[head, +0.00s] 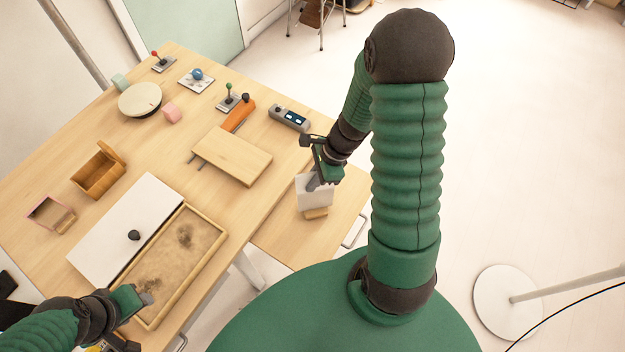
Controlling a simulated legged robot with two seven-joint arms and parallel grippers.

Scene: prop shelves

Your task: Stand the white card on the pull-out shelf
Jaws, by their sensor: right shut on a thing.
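The white card (313,193) is upright over the pull-out shelf (281,234), the lower wooden surface at the right side of the table. A small wooden block (317,213) shows at the card's lower edge; I cannot tell whether the card touches it or the shelf. My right gripper (318,178) is shut on the card's upper part and hides some of it. My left gripper (135,318) is at the lower left, by the near corner of the sand tray; its fingers are too unclear to tell their opening.
The table holds a sand tray (219,236), a white panel with a black knob (134,235), an open wooden box (99,178), a raised wooden board (233,151), a grey device (289,118), a round disc (140,98) and small levers. The shelf's near part is clear.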

